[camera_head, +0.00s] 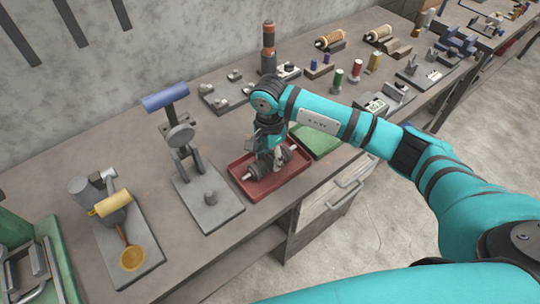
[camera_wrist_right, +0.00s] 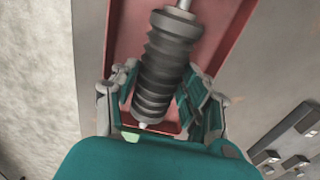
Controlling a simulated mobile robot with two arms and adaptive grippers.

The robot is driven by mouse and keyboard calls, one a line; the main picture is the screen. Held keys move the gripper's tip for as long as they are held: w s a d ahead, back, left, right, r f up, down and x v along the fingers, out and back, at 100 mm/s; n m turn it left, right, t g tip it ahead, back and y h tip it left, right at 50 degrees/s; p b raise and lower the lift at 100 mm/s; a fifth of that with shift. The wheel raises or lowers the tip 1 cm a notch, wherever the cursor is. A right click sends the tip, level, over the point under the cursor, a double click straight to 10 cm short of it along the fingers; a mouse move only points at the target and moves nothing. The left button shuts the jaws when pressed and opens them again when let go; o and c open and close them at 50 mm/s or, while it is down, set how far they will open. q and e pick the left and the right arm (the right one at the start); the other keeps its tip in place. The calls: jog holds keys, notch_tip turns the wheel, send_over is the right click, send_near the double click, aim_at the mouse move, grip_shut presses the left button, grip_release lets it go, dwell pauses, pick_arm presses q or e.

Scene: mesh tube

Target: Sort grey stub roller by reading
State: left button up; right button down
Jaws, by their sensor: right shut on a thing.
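The grey stub roller (camera_wrist_right: 165,60) is a dark, ribbed cylinder with thin light shaft ends. In the head view the roller (camera_head: 257,172) lies across the red tray (camera_head: 243,191). My right gripper (camera_head: 271,157) reaches down over the tray and is shut on the roller, hiding its middle. In the wrist view the right gripper's fingers (camera_wrist_right: 163,98) stand on both sides of the ribbed body. I cannot tell whether the roller touches the tray floor. A green tray (camera_head: 318,142) lies just right of the red one, partly hidden by my arm. My left gripper is not in view.
A grey stand with a round dial (camera_head: 180,137) and blue handle (camera_head: 166,96) is left of the red tray. Further left is a fixture with a yellow roller (camera_head: 113,204). A small device with a display (camera_head: 376,106) and several spools stand toward the right.

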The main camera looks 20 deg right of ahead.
jog(key=shift+f, duration=0.1)
jog(key=c, duration=0.6)
grip_release()
jog(key=shift+o, duration=0.2)
notch_tip(320, 180, up, 19)
jog(key=p, duration=0.2)
jog(key=shift+p, duration=0.3)
jog(key=shift+f, duration=0.1)
dwell(0.4)
